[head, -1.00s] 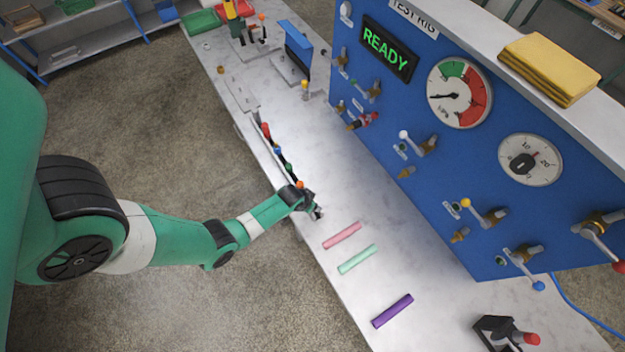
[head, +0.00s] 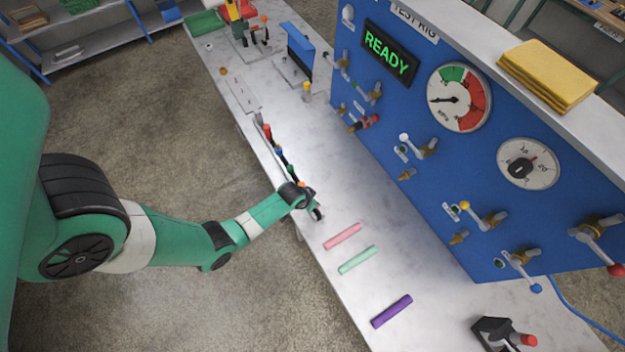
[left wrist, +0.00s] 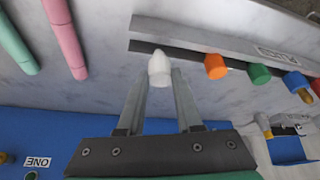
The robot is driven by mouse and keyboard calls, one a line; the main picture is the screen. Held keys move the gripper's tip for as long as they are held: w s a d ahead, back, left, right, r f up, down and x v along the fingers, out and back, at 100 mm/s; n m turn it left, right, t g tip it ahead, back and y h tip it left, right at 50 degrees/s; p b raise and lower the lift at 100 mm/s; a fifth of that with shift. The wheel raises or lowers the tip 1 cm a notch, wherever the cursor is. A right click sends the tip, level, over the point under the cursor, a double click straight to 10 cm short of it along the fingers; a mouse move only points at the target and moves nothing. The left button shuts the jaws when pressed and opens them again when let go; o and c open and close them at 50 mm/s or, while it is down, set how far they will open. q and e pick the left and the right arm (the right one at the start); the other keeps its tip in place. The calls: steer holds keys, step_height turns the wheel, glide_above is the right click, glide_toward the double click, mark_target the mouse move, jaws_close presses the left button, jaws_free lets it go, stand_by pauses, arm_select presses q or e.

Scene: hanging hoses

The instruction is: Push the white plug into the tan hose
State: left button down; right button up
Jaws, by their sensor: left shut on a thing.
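My left gripper (left wrist: 160,80) is shut on the white plug (left wrist: 160,66), which sits between its two fingertips with its rounded end showing. In the head view the left gripper (head: 316,210) is low over the bench's near edge, at the end of the plug rack. I cannot make out a tan hose in either view. My right gripper is not in view.
The plug rack (left wrist: 200,42) holds orange (left wrist: 215,66), green (left wrist: 259,74) and other plugs beside the gripper. Pink (head: 342,236), mint (head: 356,259) and purple (head: 391,311) hoses lie on the bench. The blue panel (head: 440,190) stands behind.

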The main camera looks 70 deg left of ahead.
arm_select(q)
steer(key=s+d+r+p, duration=0.3)
steer(key=s+r+p, duration=0.1)
steer(key=s+r, duration=0.1)
steer(key=s+d+r+p, duration=0.3)
steer(key=s+r+p, duration=0.1)
steer(key=s, duration=0.3)
steer(key=shift+s+d+r, duration=0.2)
steer(key=shift+d+r, duration=0.15)
steer(key=shift+r, duration=0.3)
